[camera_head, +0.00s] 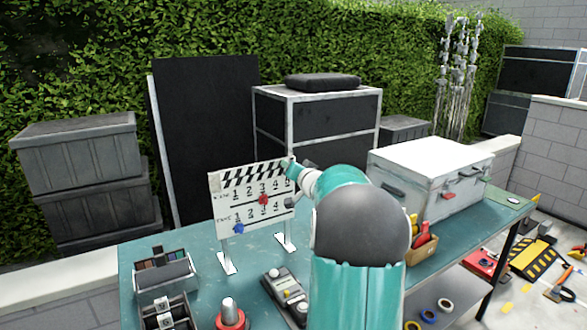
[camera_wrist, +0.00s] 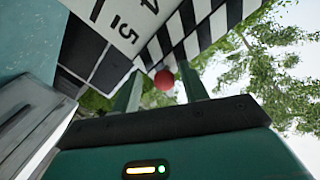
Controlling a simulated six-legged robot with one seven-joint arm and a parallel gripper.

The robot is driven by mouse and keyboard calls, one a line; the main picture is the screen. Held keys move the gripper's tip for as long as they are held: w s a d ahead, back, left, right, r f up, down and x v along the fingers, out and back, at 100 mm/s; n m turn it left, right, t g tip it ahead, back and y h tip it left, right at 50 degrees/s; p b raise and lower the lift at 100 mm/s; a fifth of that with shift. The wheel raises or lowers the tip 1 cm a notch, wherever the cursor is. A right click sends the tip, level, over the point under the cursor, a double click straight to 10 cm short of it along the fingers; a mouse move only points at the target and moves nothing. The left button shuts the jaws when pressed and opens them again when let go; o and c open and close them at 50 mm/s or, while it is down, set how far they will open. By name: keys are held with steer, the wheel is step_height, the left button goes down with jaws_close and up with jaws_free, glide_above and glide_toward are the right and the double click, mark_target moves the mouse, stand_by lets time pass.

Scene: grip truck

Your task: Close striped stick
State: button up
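A white clapperboard (camera_head: 235,207) with printed numbers stands upright on two feet on the teal table. Its black-and-white striped stick (camera_head: 250,174) runs along the top edge; in the head view I cannot tell how wide any gap below it is. My gripper (camera_head: 289,168) is at the board's upper right corner, partly hidden by my arm. In the wrist view my gripper's two fingers (camera_wrist: 161,88) are apart, with a red ball (camera_wrist: 164,80) showing between them. Black and white stripes (camera_wrist: 205,28) lie just beyond the fingertips. Contact is unclear.
The teal table (camera_head: 200,262) also holds a handheld device (camera_head: 286,296), a red-based object (camera_head: 230,316), small boxes (camera_head: 166,276) at left and a large white case (camera_head: 431,172) at right. A wooden box (camera_head: 421,250) of tools sits at the front right edge. Dark crates stand behind.

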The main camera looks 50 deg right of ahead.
steer(key=shift+s+r, duration=0.1)
steer(key=v, duration=1.3)
steer(key=shift+s+a, duration=0.25)
steer(key=shift+s, duration=0.05)
steer(key=w+a+n+g, duration=0.2)
steer(key=a+n+g, duration=0.15)
steer(key=a, duration=1.65)
steer(key=s+a+f+n+g+y, duration=0.3)
steer(key=s+a, duration=0.5)
steer(key=a, duration=0.5)
steer(key=s+a+f+n+g+y, duration=0.3)
steer(key=s+a, duration=0.5)
steer(key=a, duration=0.4)
step_height(320, 180, down, 3)
steer(key=shift+a+n+y, duration=0.4)
steer(key=shift+n+y, duration=0.2)
steer(key=shift+n, duration=0.65)
